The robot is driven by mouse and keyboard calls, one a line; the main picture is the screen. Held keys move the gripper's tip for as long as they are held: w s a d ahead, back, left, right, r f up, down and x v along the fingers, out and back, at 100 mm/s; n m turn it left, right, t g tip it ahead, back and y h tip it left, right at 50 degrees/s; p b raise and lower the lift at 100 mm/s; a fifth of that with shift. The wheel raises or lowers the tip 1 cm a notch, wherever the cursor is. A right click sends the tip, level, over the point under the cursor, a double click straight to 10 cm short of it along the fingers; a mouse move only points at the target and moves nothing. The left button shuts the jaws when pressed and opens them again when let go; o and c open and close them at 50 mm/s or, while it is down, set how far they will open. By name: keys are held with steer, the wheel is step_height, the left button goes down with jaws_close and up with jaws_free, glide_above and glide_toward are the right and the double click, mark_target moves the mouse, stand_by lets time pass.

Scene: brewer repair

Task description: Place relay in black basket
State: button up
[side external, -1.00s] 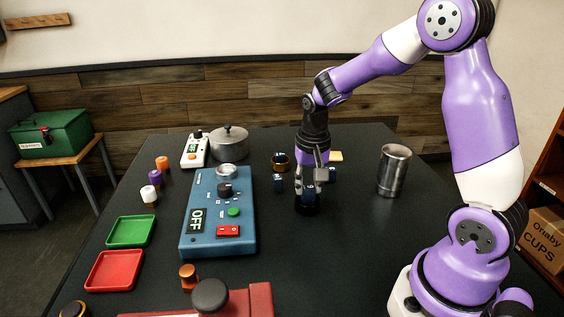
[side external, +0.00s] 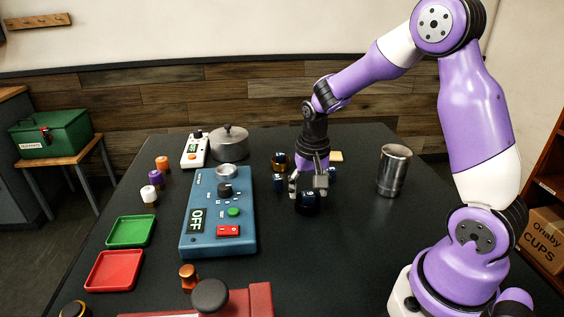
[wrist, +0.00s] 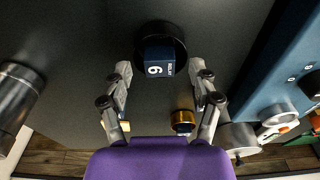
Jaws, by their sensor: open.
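The relay is a dark blue block marked 6 (wrist: 158,61). In the wrist view it sits within the outline of the round black basket (wrist: 180,38), towards its lower edge. The basket also shows in the side view (side external: 307,208), below my gripper (side external: 309,186). My gripper is open over the basket. In the wrist view its fingers stand apart, one on each side of the relay with a gap to it. The fingers partly hide the relay in the side view, and its depth in the basket is hard to tell.
A steel cup (side external: 394,170) stands to the right, a blue control box (side external: 219,212) to the left. The table's front right is clear.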

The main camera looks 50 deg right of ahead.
mark_target(308, 194)
stand_by(0.3)
step_height(308, 194, up, 6)
steer(key=shift+r, duration=0.55)
steer(key=shift+s+a+r, duration=0.1)
steer(key=shift+r, duration=0.05)
steer(key=s+a+r+n+t+y, duration=0.1)
steer(key=s+a+r+n+t, duration=0.3)
steer(key=s+a+n, duration=0.5)
step_height(308, 194, up, 3)
steer(key=shift+s+a+f+t, duration=0.15)
steer(key=shift+s+a+t, duration=0.15)
steer(key=shift+s, duration=0.5)
